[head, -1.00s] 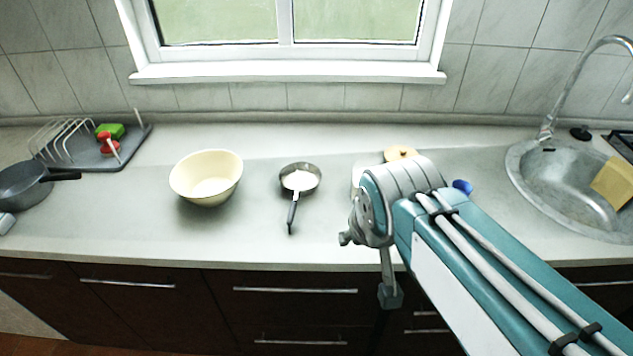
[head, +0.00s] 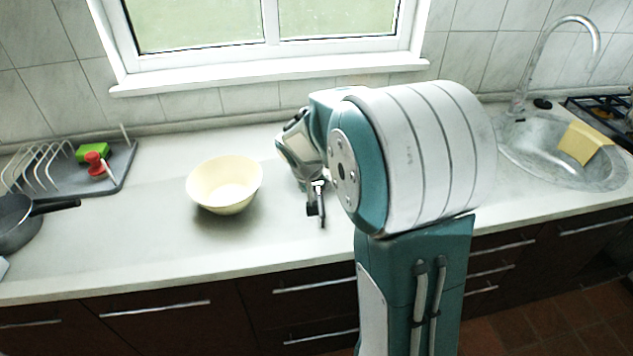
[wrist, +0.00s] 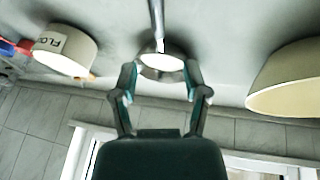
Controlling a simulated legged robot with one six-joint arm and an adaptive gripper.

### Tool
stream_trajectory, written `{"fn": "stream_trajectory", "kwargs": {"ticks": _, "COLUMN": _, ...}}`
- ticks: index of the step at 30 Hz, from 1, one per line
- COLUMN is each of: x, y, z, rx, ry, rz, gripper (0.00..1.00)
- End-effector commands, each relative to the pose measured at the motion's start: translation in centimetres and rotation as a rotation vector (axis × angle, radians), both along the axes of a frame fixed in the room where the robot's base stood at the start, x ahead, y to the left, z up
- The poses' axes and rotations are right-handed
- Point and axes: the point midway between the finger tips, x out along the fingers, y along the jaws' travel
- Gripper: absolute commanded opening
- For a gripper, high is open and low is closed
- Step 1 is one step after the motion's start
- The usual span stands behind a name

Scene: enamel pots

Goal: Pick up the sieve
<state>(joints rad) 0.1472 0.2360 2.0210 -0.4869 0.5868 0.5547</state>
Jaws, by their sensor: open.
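The sieve (wrist: 161,63) is a small round metal bowl with a pale inside and a long thin handle, which runs to the top edge of the wrist view. My gripper (wrist: 160,80) is open and empty, with one finger on each side of the sieve's bowl in that view. I cannot tell whether the fingers touch it or how far above it they are. In the head view my arm covers the sieve's bowl.
A cream bowl (head: 225,184) stands left of my gripper; it also shows in the wrist view (wrist: 290,85). A white labelled canister (wrist: 65,50) is on the other side. A dish rack (head: 75,165), dark pan (head: 15,225) and sink (head: 540,150) are farther off.

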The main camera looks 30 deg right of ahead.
Motion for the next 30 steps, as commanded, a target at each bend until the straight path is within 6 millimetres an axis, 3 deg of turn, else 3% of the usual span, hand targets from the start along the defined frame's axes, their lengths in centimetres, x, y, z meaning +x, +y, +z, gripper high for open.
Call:
{"fn": "stream_trajectory", "kwargs": {"ticks": 3, "x": 0.5, "y": -0.4, "z": -2.0, "rx": -0.001, "ry": 0.006, "rz": 0.000, "gripper": 0.60}}
{"fn": "stream_trajectory", "kwargs": {"ticks": 11, "x": 1.0, "y": -1.1, "z": -4.2, "rx": -0.002, "ry": 0.003, "rz": 0.002, "gripper": 0.60}}
{"fn": "stream_trajectory", "kwargs": {"ticks": 18, "x": 1.4, "y": -2.5, "z": -7.6, "rx": -0.001, "ry": 0.005, "rz": 0.001, "gripper": 0.60}}
{"fn": "stream_trajectory", "kwargs": {"ticks": 29, "x": 1.7, "y": -2.8, "z": -8.5, "rx": -0.001, "ry": 0.001, "rz": 0.001, "gripper": 0.60}}
{"fn": "stream_trajectory", "kwargs": {"ticks": 30, "x": 1.7, "y": -2.8, "z": -8.5, "rx": -0.001, "ry": 0.001, "rz": 0.001, "gripper": 0.42}}
